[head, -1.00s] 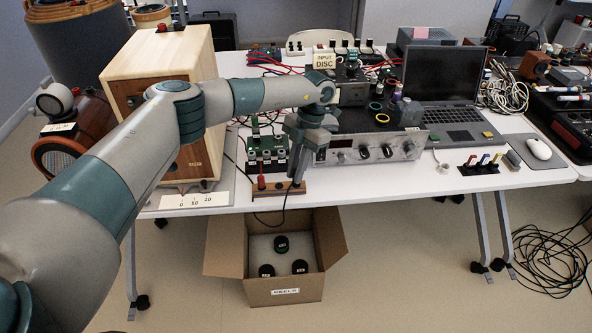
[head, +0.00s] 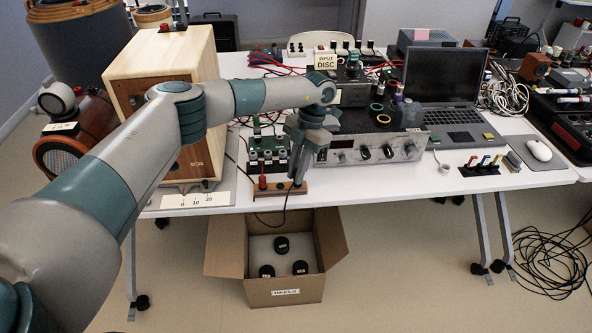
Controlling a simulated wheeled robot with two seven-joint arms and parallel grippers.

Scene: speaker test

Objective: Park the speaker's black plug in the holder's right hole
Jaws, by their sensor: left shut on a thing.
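The holder (head: 274,190) is a small wooden block at the table's front edge. A red plug (head: 262,182) stands upright at its left end. My left gripper (head: 296,181) points down over the holder's right end, shut on the black plug, which the fingers mostly hide. A thin black cable (head: 284,212) hangs from there, loops below the table edge and runs back up left toward the wooden speaker (head: 160,95). I cannot tell whether the plug's tip is inside the right hole. My right gripper is not in view.
A dark green terminal block (head: 268,150) stands just behind the holder. A silver amplifier (head: 372,150) is close on the right. A cardboard box (head: 285,291) sits on the floor below. A stand with several coloured plugs (head: 480,169) is farther right.

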